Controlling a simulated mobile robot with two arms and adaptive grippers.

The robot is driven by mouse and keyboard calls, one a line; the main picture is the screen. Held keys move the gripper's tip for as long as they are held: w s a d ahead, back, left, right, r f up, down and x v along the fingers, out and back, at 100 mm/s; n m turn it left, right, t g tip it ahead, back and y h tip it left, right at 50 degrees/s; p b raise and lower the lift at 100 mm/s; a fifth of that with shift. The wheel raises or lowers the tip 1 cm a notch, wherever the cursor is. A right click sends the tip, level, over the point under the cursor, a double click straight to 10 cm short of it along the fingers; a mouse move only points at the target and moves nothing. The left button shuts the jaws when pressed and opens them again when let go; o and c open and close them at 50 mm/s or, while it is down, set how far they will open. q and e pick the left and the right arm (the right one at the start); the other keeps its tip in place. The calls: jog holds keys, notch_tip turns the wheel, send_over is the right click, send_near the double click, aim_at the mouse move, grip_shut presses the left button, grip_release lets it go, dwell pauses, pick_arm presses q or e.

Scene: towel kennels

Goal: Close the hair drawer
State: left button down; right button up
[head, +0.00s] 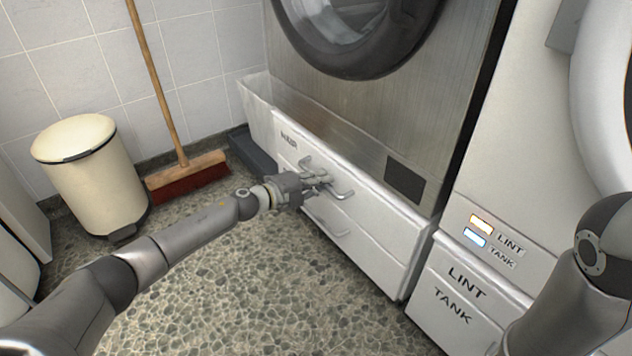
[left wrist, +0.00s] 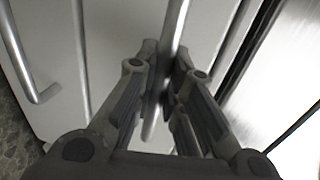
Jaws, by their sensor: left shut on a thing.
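The hair drawer (head: 285,150) is the upper white drawer under the left machine, with a dark label at its left end. It stands out from the machine, and its open top shows as a strip along the machine's front. My left gripper (head: 318,182) is shut on the drawer's metal bar handle (head: 341,192). In the left wrist view the handle (left wrist: 177,25) runs between the fingers of my left gripper (left wrist: 163,85). My right gripper is out of view; only part of my right arm shows at the right edge.
A lower drawer with its own handle (head: 328,222) sits beneath. A cream bin (head: 90,175) and a broom (head: 188,178) stand at the left by the tiled wall. A lint and tank unit (head: 465,290) is at the right. The speckled floor in front is clear.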

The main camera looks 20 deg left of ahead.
pick_arm(q)
jog(key=shift+w+r, duration=0.1)
jog(key=c, duration=1.9)
grip_release()
jog(key=o, duration=0.4)
jog(key=shift+w+d, duration=0.1)
jog(key=shift+d, duration=0.1)
jog(key=shift+a, duration=0.1)
jog(key=shift+v, duration=5.95)
